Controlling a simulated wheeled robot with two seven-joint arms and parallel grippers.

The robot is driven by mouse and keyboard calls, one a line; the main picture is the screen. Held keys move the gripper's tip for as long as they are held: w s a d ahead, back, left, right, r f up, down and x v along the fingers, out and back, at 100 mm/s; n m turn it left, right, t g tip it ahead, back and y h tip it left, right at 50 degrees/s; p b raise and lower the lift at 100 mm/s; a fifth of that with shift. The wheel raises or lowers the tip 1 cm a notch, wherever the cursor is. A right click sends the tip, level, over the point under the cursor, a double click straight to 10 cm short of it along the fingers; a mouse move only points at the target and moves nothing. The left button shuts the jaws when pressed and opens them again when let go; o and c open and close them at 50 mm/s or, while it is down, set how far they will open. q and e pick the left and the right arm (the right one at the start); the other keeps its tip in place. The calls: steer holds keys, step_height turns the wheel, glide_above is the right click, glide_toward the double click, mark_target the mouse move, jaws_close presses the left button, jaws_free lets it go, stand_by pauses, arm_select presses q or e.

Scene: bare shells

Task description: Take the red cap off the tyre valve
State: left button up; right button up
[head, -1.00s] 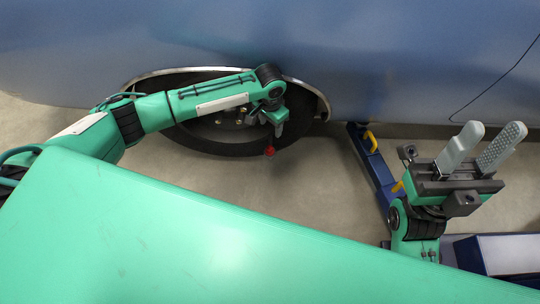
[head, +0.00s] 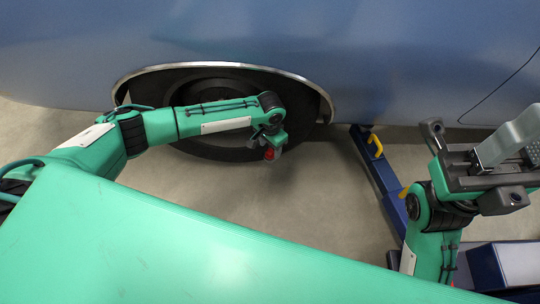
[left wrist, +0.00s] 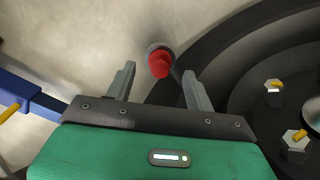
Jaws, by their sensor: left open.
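The red cap (head: 269,154) shows at the tyre's lower right edge in the head view. In the left wrist view the red cap (left wrist: 159,64) points toward the camera from a dark round base, probably the valve. My left gripper (head: 275,146) is at the cap in the head view. In the wrist view its two fingers (left wrist: 158,72) are apart, with the cap between the tips and no contact visible. The cap's exact depth between them is unclear. My right gripper (head: 507,148) is held up at the right, fingers apart and empty, partly cut off.
The tyre (head: 220,150) sits under the blue car body (head: 400,60). Wheel bolts (left wrist: 294,139) with yellow tips are at the right of the wrist view. A blue jack-like beam (head: 378,170) with a yellow handle stands right of the wheel. The floor between is clear.

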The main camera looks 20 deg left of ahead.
arm_select(q)
steer(key=shift+f+b, duration=0.55)
steer(key=shift+f, duration=0.85)
steer(key=c, duration=1)
steer(key=shift+r, duration=0.2)
